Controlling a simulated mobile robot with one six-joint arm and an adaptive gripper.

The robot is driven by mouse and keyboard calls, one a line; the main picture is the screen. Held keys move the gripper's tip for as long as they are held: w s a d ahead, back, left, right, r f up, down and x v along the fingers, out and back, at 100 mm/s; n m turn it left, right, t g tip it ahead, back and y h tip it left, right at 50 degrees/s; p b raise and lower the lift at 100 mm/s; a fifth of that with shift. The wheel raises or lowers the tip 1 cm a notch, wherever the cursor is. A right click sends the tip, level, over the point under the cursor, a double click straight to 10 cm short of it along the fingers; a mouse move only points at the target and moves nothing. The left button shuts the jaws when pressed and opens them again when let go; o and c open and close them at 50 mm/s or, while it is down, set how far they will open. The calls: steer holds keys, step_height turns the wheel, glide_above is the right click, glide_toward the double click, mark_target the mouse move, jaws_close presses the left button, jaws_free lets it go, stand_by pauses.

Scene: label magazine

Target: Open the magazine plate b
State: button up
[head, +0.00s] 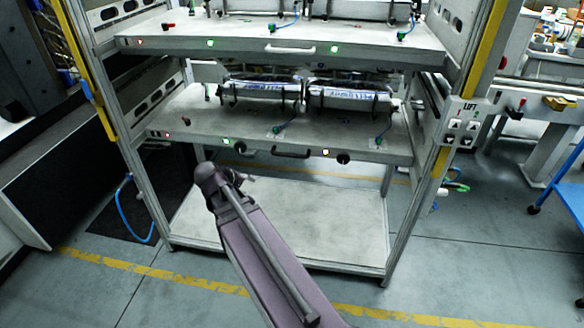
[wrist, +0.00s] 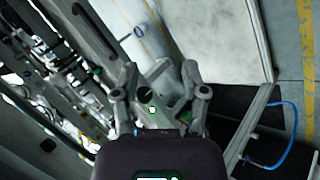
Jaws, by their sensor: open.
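The magazine rack holds an upper plate (head: 180,30) with a pale handle (head: 290,49) and a lower plate (head: 195,112) with a dark handle (head: 291,154). No letter is legible, so I cannot tell which is plate b. Both plates look level in the rack. My gripper (head: 240,179) is below the front edge of the lower plate, left of its handle, and partly hidden by my arm. In the wrist view my gripper (wrist: 158,76) is open, its two fingers apart with nothing held. A plate front with a lit green button shows behind the fingers.
Silver label packs (head: 350,97) lie on the lower plate. Below it is an open space over a pale bottom shelf (head: 290,215). A lift button panel (head: 464,122) is on the right post. A blue hose (head: 122,210) hangs at the left. The floor in front is clear.

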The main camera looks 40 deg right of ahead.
mark_target(289, 156)
steer(key=w+d+f+n+t+h+b, duration=0.1)
steer(key=w+d+h+b, duration=0.1)
steer(key=d+b, duration=0.4)
steer(key=w+d+f+n+t+h+b, duration=0.1)
steer(key=w+d+f+n+h+b, duration=0.1)
steer(key=d+h+b, duration=0.3)
steer(key=shift+w+d+b, duration=0.45)
steer(key=shift+d, duration=0.2)
steer(key=shift+f, duration=0.15)
steer(key=b+x, duration=0.2)
steer(key=x, duration=1.1)
steer(key=shift+w+d+b, duration=0.25)
steer(key=shift+d+b, duration=0.05)
steer(key=shift+d, duration=0.05)
jaws_close()
